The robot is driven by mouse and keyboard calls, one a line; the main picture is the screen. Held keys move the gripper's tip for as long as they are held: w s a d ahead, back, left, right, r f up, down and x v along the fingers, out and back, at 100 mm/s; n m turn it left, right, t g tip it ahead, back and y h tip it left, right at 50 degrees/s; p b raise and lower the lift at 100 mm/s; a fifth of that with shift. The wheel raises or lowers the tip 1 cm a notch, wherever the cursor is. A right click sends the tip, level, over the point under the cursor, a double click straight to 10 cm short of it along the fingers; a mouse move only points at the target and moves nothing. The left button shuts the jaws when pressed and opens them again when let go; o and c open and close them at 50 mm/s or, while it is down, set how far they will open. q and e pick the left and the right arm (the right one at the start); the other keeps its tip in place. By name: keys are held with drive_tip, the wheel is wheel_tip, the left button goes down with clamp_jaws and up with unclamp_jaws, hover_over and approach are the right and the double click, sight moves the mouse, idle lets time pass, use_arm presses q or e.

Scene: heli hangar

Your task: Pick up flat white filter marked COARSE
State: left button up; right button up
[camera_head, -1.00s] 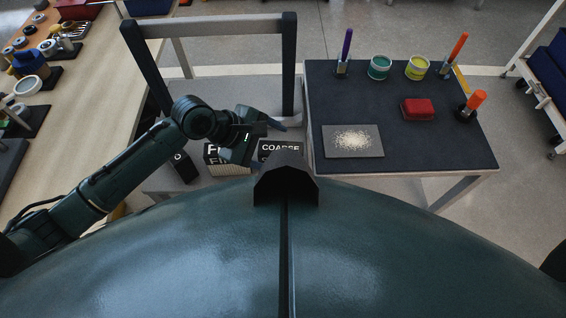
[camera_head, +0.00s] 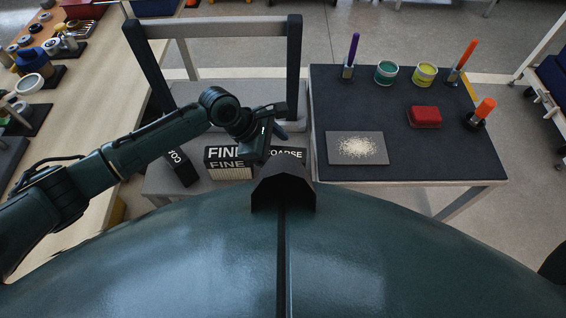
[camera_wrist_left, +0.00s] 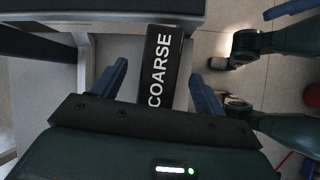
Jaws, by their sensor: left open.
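A black face lettered COARSE in white (camera_wrist_left: 160,66) shows in the left wrist view, lying between the fingers of my left gripper (camera_wrist_left: 158,88). The gripper is open, with one blue finger on each side of it and no visible grip. In the head view my left gripper (camera_head: 277,132) hangs over the grey stand, and it and my body partly cover the COARSE piece (camera_head: 292,154). A FINE piece (camera_head: 228,156) stands just left of it. A dark piece with partly readable "CO" letters (camera_head: 180,165) is further left. My right gripper does not show.
To the right, a dark-topped table (camera_head: 400,110) holds a grey plate with pale grains (camera_head: 338,150), a red block (camera_head: 424,117), two cups and several upright tools. A wooden bench (camera_head: 75,105) runs along the left.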

use_arm(q)
drive_tip(key=x, duration=0.4)
drive_tip(key=shift+s+d+f, duration=0.1)
drive_tip(key=shift+c, duration=0.4)
drive_tip(key=c, duration=1.2)
